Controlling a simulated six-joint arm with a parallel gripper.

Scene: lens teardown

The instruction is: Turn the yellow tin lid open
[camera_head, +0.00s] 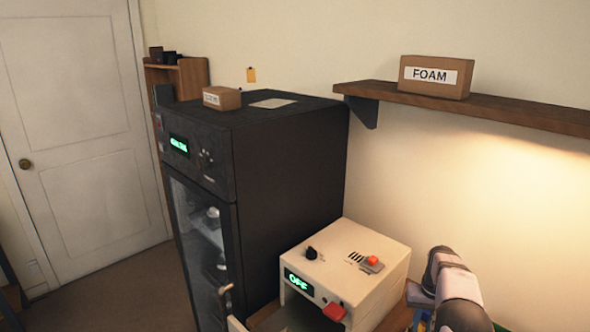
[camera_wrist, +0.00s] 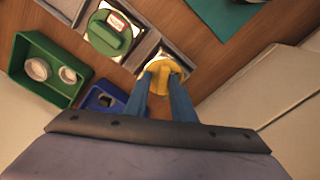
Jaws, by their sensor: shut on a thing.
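The yellow tin lid (camera_wrist: 164,70) is in the wrist view, just above the middle. It sits on a light square base beside the green tin. My gripper (camera_wrist: 162,88) has its two blue fingers closed on the yellow lid, one on each side. The fingers cover the lid's near part, and I cannot tell how far it is turned. The head view shows part of my arm at the lower right, but neither the lid nor the fingertips.
The wrist view shows a green round lid (camera_wrist: 110,32), a green tray (camera_wrist: 24,60) with ring parts and a blue tray (camera_wrist: 92,102) close by. A teal mat (camera_wrist: 224,14) lies beyond. The head view shows a white box reading OFF (camera_head: 350,262) and a black cabinet (camera_head: 290,180).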

